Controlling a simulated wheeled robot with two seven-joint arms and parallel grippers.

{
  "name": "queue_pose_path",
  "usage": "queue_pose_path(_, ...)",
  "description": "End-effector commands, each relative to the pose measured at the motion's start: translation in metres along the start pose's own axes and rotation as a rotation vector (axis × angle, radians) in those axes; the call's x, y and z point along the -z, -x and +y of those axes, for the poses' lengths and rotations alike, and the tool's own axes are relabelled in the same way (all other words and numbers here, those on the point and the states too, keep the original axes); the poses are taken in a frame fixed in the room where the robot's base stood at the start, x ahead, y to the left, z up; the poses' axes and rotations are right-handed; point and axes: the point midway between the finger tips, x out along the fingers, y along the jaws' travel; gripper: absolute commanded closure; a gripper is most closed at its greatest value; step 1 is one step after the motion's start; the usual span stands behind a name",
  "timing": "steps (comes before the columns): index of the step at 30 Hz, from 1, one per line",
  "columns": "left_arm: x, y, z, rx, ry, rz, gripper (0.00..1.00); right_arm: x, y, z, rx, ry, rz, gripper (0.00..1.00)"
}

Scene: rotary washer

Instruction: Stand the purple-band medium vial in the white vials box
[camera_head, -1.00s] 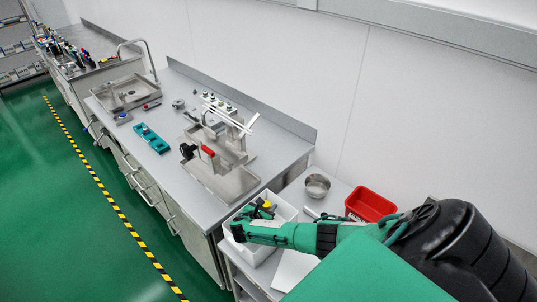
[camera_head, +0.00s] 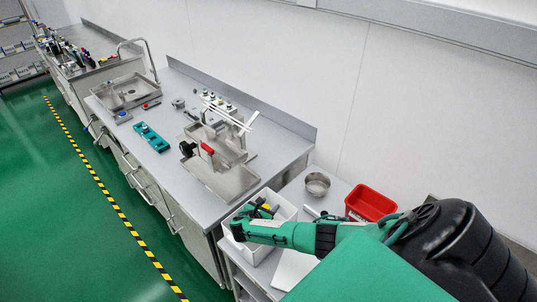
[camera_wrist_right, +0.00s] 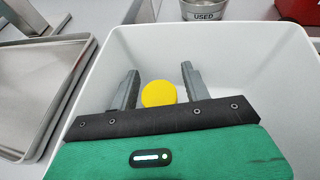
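My right gripper (camera_wrist_right: 158,82) is inside the mouth of a white box (camera_wrist_right: 245,55) in the right wrist view. Its two grey fingers are spread apart. A round yellow cap (camera_wrist_right: 158,93) shows between them, close to the left finger with a gap to the right one. The body below the cap is hidden, and I see no purple band. In the head view the white box (camera_head: 285,209) stands on the side table, and the yellow cap (camera_head: 266,206) shows at my right gripper (camera_head: 259,210). My left gripper is not in view.
A metal bowl (camera_head: 317,184) and a red bin (camera_head: 370,204) stand behind the box. The bench holds a steel tray device with a red part (camera_head: 207,149), a teal rack (camera_head: 151,137) and a sink (camera_head: 123,93). The bench's front strip is mostly clear.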

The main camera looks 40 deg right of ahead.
Motion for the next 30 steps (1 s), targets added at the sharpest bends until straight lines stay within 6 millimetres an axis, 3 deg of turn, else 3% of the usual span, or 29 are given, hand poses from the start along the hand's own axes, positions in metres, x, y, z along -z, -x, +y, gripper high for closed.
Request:
queue_pose_path(1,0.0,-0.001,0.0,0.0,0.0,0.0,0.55,0.008,0.0,-0.005,0.003,0.013,0.0,0.52)
queue_pose_path(4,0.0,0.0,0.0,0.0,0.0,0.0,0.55,0.006,0.0,-0.006,0.003,0.014,0.0,0.52)
queue_pose_path(9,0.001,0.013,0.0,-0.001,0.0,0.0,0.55,-0.01,0.006,-0.005,0.002,0.011,0.0,0.52)
queue_pose_path(21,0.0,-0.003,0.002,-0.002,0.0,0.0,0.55,-0.005,0.061,-0.002,-0.001,0.005,0.001,0.52)
queue_pose_path(30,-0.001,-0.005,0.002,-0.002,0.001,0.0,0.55,-0.008,0.079,-0.002,0.001,0.005,-0.001,0.52)
